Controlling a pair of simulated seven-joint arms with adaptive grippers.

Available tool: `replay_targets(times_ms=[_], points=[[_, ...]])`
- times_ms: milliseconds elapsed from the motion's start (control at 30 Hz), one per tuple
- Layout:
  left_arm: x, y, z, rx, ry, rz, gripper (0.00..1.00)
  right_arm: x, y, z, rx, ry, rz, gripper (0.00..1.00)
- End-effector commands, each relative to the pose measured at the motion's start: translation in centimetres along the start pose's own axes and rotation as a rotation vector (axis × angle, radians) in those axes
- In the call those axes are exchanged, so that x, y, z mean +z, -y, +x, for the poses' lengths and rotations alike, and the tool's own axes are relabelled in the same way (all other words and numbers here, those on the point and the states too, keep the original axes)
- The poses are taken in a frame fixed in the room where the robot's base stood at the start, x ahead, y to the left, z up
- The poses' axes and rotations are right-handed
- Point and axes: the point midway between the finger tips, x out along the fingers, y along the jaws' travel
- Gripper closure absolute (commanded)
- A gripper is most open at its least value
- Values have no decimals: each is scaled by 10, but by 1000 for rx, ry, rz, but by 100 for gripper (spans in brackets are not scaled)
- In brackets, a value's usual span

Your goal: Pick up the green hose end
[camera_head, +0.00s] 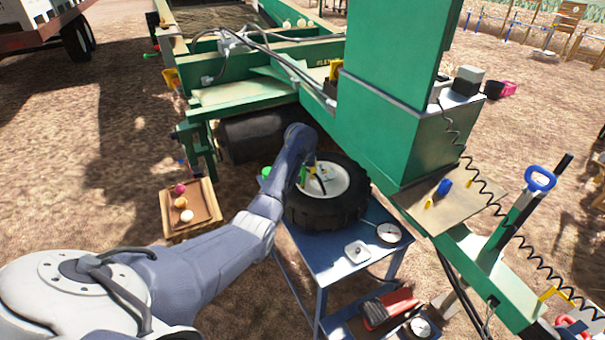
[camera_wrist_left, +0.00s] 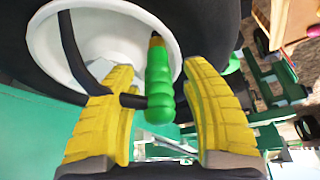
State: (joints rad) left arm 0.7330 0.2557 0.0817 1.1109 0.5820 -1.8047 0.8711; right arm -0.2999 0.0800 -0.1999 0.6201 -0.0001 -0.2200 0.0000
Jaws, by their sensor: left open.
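The green hose end (camera_wrist_left: 160,82) is a ridged green handle with a dark tip. It lies in front of a white wheel hub, and a black hose runs from it to the left. My left gripper (camera_wrist_left: 160,70) is open, with yellow ridged fingers on either side of the hose end. A gap shows between the hose end and the fingers. In the head view my left gripper (camera_head: 309,172) is over the wheel (camera_head: 345,184) lying on a blue cart, where the arm partly hides the hose end. My right gripper is not in view.
The blue cart (camera_head: 330,262) holds a gauge (camera_head: 389,232) and a small white square part (camera_head: 357,251). A green machine column (camera_head: 395,100) stands close to the right. A wooden crate (camera_head: 178,234) with several onions sits on the ground at left.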

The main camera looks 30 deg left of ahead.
Motion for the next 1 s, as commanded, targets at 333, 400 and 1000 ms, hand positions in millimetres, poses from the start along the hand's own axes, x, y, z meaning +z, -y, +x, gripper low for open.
replay_targets(times_ms=[333, 400, 1000], points=[[0, -1, 16, 0, 0, 0, 54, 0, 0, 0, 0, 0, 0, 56], [0, -1, 16, 0, -1, 0, 54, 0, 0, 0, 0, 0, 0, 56], [0, -1, 16, 1, -1, 0, 100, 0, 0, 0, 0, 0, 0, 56]])
